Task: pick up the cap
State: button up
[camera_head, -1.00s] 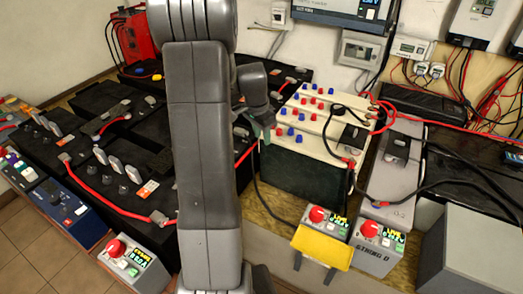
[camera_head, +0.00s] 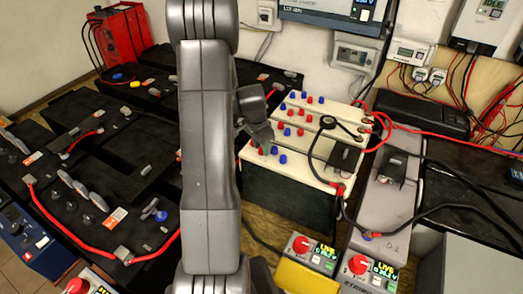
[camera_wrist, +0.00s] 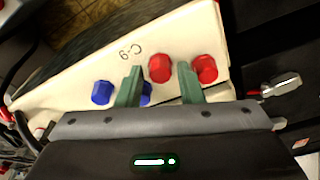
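Several red and blue caps sit on the cream battery tops (camera_head: 318,166); which one the task means cannot be told. In the wrist view my gripper (camera_wrist: 160,74) is open, its two green fingers above the battery marked C-9. A red cap (camera_wrist: 160,66) shows between the fingertips, and a second red cap (camera_wrist: 207,68) is just right of the right finger. One blue cap (camera_wrist: 102,92) is left of the fingers; another (camera_wrist: 146,95) is partly hidden by the left finger. In the head view my gripper (camera_head: 262,133) is over the nearest battery's left end.
Black batteries (camera_head: 75,185) with red cables and terminals fill the left. A black cable (camera_head: 316,150) loops over the cream batteries' right end. Grey boxes with red buttons (camera_head: 300,243) and a yellow piece (camera_head: 305,277) stand in front. Wall devices (camera_head: 355,55) are behind.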

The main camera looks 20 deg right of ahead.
jog(key=c, duration=0.7)
jog(key=shift+r, duration=0.1)
